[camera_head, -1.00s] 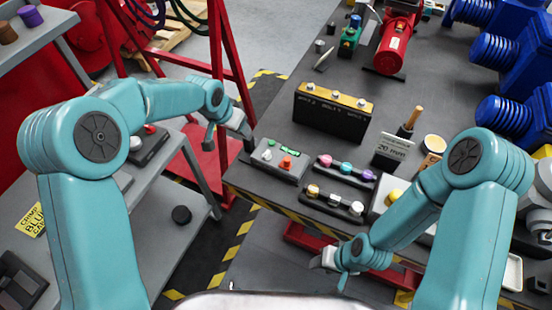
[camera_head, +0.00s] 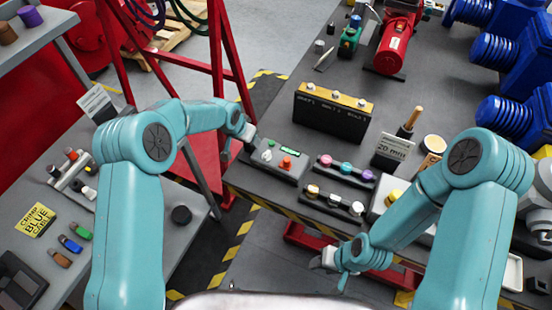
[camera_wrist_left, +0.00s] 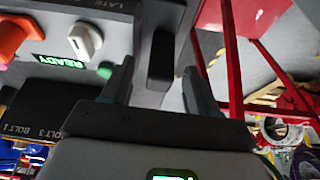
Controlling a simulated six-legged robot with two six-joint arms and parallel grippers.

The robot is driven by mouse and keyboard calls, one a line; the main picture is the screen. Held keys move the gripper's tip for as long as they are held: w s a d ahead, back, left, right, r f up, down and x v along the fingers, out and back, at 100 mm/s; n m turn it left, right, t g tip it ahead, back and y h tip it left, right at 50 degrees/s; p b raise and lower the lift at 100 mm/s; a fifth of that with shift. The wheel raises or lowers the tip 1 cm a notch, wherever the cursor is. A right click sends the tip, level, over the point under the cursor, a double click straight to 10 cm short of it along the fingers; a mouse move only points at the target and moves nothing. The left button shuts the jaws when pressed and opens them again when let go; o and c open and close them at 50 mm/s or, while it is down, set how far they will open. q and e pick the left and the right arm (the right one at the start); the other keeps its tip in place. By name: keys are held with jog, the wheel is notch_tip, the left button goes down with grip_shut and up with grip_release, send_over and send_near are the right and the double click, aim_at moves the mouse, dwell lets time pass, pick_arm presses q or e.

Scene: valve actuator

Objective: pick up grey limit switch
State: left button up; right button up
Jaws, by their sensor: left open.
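A dark grey upright block (camera_wrist_left: 162,55), which looks like the limit switch, stands between the fingers of my left gripper (camera_wrist_left: 158,70) in the left wrist view. The fingers are open, with one on each side of the block and visible gaps. In the head view my left gripper (camera_head: 249,138) is at the left edge of the dark workbench, beside the grey control box (camera_head: 275,160); it hides the block there. My right gripper (camera_head: 325,259) hangs low in front of the bench, away from the block, and its finger opening is too small to tell.
The control box's white knob (camera_wrist_left: 85,40) and orange knob (camera_wrist_left: 12,40) are close to my left gripper. A black and gold bolt block (camera_head: 333,112) stands behind the box. A red frame (camera_head: 225,80) rises left of the bench. A grey side table (camera_head: 130,225) lies left.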

pick_arm(q)
grip_shut()
dwell(1.3)
